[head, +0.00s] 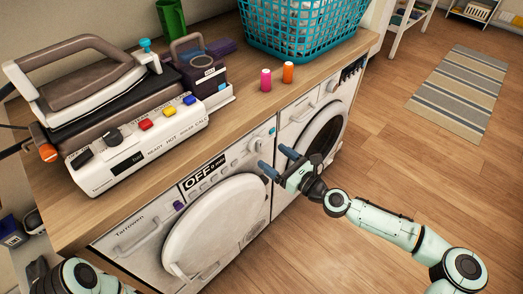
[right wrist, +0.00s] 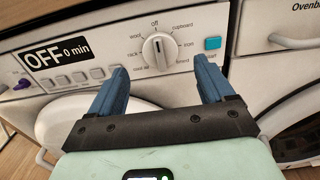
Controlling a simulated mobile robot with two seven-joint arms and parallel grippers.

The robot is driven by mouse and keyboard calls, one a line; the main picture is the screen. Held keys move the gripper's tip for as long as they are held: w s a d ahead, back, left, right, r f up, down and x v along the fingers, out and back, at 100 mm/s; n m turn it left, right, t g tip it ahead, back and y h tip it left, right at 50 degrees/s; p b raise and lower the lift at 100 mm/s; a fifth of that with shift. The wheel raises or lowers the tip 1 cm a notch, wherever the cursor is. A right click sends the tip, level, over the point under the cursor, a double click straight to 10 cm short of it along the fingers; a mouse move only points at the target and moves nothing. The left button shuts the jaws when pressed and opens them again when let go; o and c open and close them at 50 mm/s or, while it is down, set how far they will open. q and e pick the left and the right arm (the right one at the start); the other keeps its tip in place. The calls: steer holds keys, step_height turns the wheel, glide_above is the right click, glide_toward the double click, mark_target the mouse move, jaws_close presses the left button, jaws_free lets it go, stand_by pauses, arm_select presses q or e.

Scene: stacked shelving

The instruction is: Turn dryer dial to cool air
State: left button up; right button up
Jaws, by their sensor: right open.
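The dryer (head: 165,222) is a white front-loading machine under the wooden counter, with a round door. Its white dial (right wrist: 159,50) is on the control panel, with its ridge near vertical and "off" printed above it. "Cool air" appears to be printed at the dial's lower left, though the small text is hard to read. The display (right wrist: 58,54) reads "OFF 0 min". My right gripper (head: 272,156) is open and empty in front of the panel. In the right wrist view its blue fingers (right wrist: 160,64) stand apart on either side below the dial, not visibly touching it. My left gripper is out of view.
A teal button (right wrist: 212,43) is right of the dial. A second machine (head: 318,120) stands to the right. The counter (head: 235,110) holds an iron (head: 75,70), a blue basket (head: 300,35) and pink (head: 265,80) and orange (head: 288,72) spools. The floor (head: 420,150) at right is open.

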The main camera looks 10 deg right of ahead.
mark_target(260, 148)
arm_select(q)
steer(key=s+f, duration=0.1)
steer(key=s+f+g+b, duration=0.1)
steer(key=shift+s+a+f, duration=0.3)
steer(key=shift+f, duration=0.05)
arm_select(e)
steer(key=x, duration=0.6)
steer(key=shift+s, duration=0.1)
steer(key=c, duration=1)
